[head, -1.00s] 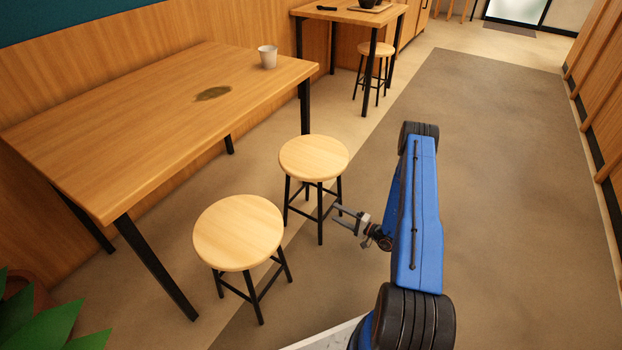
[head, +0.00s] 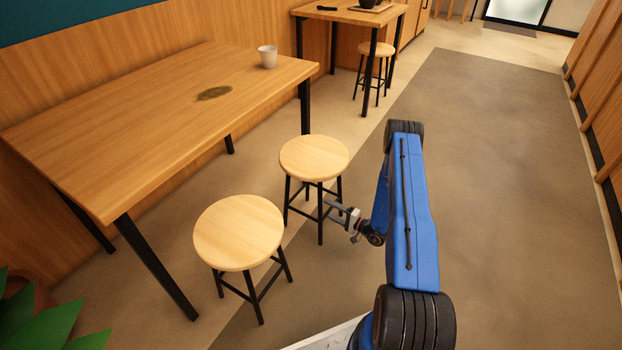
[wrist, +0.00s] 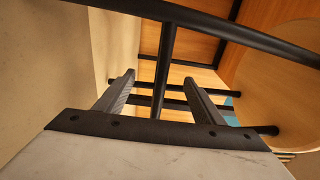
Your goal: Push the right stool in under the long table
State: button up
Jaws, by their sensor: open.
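The right stool (head: 314,158) has a round pale wooden seat and black legs with rungs. It stands upright, out from the long side of the long table (head: 150,115). My gripper (head: 328,208) is open, low at the right side of this stool, below its seat. In the wrist view the open fingers (wrist: 163,88) point at the stool's black bars (wrist: 163,65), with one bar seen between them. The seat's underside (wrist: 285,85) shows at the right there. I cannot tell whether the fingers touch the stool.
The left stool (head: 238,232) stands close in front of the right one. A white cup (head: 267,56) and a dark stain (head: 214,93) are on the long table. A black table leg (head: 305,105) stands behind the right stool. Open floor (head: 510,200) lies to the right.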

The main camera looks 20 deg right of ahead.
jog(key=x, duration=3.3)
jog(key=shift+w+a, duration=0.2)
jog(key=shift+w, duration=0.1)
dwell(2.6)
jog(key=v, duration=1.2)
dwell(0.5)
jog(key=shift+f, duration=0.1)
